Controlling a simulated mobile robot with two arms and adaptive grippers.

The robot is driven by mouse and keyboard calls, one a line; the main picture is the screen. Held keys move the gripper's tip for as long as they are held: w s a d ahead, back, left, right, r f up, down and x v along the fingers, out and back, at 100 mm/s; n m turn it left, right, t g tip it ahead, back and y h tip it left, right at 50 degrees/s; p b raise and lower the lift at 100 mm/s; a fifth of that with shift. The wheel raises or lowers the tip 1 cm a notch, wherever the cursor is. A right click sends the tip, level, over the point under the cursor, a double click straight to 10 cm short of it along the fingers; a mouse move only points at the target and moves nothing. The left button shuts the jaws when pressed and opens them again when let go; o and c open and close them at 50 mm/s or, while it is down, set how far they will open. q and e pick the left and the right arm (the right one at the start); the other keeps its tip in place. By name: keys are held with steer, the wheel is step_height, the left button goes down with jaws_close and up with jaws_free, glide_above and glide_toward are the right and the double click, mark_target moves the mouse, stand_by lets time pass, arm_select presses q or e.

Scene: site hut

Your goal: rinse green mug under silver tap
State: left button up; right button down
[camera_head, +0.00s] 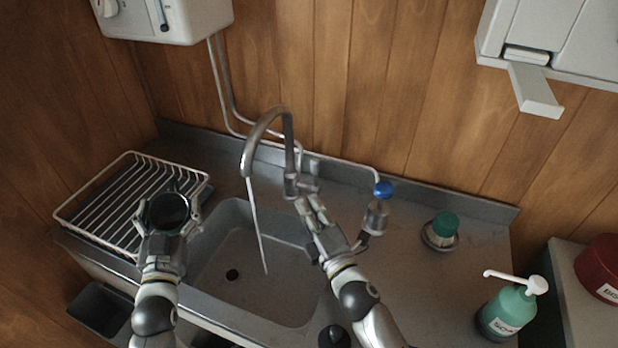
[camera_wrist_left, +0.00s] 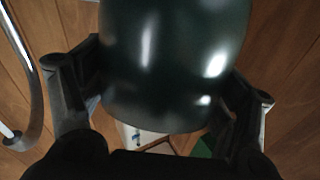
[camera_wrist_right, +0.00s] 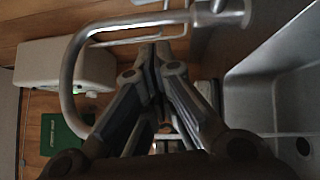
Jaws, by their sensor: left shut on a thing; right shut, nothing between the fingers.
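The green mug (camera_head: 168,212) looks very dark and is held by my left gripper (camera_head: 166,230), left of the sink basin near the drying rack. In the left wrist view the mug (camera_wrist_left: 175,60) fills the space between the fingers. The silver tap (camera_head: 268,118) arches over the basin, and a thin stream of water (camera_head: 258,225) falls from its spout into the sink. My right gripper (camera_head: 312,212) is shut and empty, beside the tap's base. In the right wrist view its fingertips (camera_wrist_right: 158,55) are together near the tap's curved pipe (camera_wrist_right: 68,85).
The sink basin (camera_head: 225,290) has a dark drain. A wire drying rack (camera_head: 100,190) stands at the left. Right of the tap are a blue-topped fitting (camera_head: 383,190), a green-topped brush (camera_head: 445,225) and a soap bottle (camera_head: 508,308). The counter between them is clear.

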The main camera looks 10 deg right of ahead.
mark_target(316, 177)
arm_select(q)
steer(key=shift+r+p, duration=0.5)
steer(key=shift+r, duration=0.25)
steer(key=shift+r+p, duration=0.35)
steer(key=shift+r, duration=0.2)
arm_select(e)
steer(key=w+d, duration=0.1)
steer(key=w, duration=0.6)
steer(key=shift+d+r, duration=0.25)
steer(key=shift+r, duration=0.2)
steer(key=shift+w, duration=0.1)
steer(key=shift+w+d+r, duration=0.45)
steer(key=shift+w+r, duration=0.05)
steer(key=shift+w, duration=0.05)
